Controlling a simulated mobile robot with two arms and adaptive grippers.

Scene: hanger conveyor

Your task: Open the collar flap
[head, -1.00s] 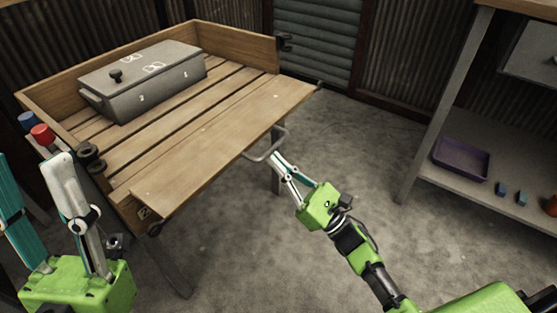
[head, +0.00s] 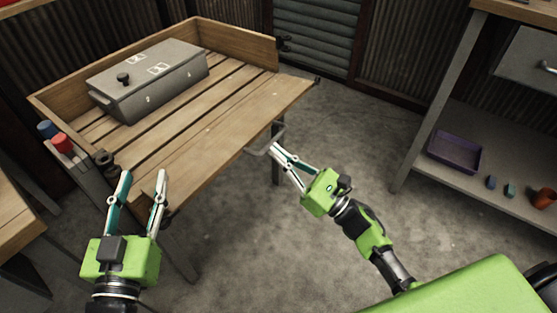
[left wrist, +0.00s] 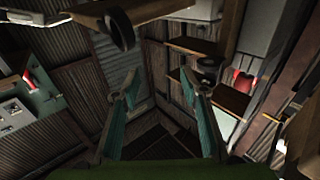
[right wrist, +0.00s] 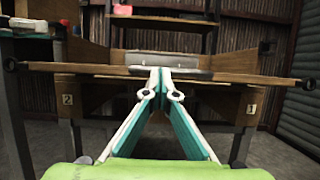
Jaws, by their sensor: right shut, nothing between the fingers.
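The collar flap (head: 215,135) is the wide front board of the wooden collar. It lies folded outward, about level with the slatted floor, and shows edge-on in the right wrist view (right wrist: 100,70). A grey metal handle (head: 262,149) juts from its front edge. My right gripper (head: 274,149) is shut and empty, its tips at the handle; whether they touch it I cannot tell. My left gripper (head: 144,173) is open and empty, in front of the collar's left front corner. It also shows open in the left wrist view (left wrist: 162,88).
A grey lidded box (head: 150,82) with a dark knob stands at the back of the slatted floor. Blue and red capped items (head: 62,143) sit at the collar's left side. A shelf unit (head: 420,180) with a purple tray (head: 455,152) stands right. The floor between is clear.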

